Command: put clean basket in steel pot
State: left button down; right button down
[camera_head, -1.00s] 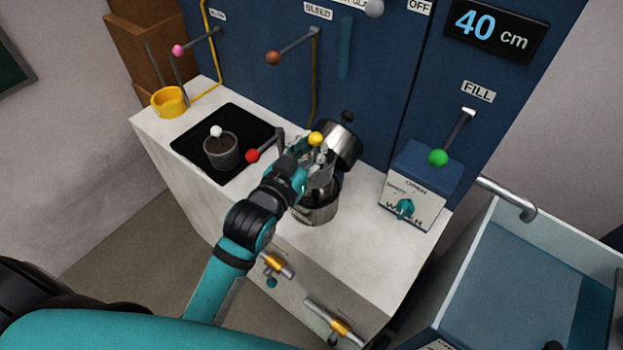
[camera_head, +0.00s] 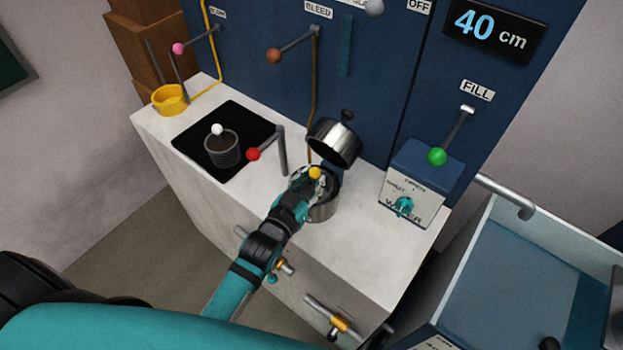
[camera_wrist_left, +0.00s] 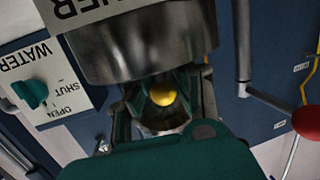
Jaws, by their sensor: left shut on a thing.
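The steel pot (camera_head: 321,212) stands on the white counter, with its metal lid (camera_head: 335,143) raised and tilted behind it. My left gripper (camera_head: 309,182) is at the pot's mouth, shut on the basket with the yellow knob (camera_head: 315,173). The basket's body is mostly hidden by the fingers and the pot, so I cannot tell how deep it sits. In the left wrist view the yellow knob (camera_wrist_left: 163,93) shows between the fingers, below a large steel surface (camera_wrist_left: 140,40). My right gripper is not in view.
A basket with a white knob and brown contents (camera_head: 222,150) stands on the black mat (camera_head: 190,145). A red-knobbed lever (camera_head: 254,154) stands left of the pot. The blue water box (camera_head: 425,165) is on the right. A yellow ring holder (camera_head: 170,99) is at far left.

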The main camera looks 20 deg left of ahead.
pick_arm(q)
jog(key=shift+f, duration=0.1)
jog(key=c, duration=1.1)
grip_release()
jog(key=shift+c, duration=0.2)
jog(key=b+v, duration=0.2)
jog(key=v, duration=1)
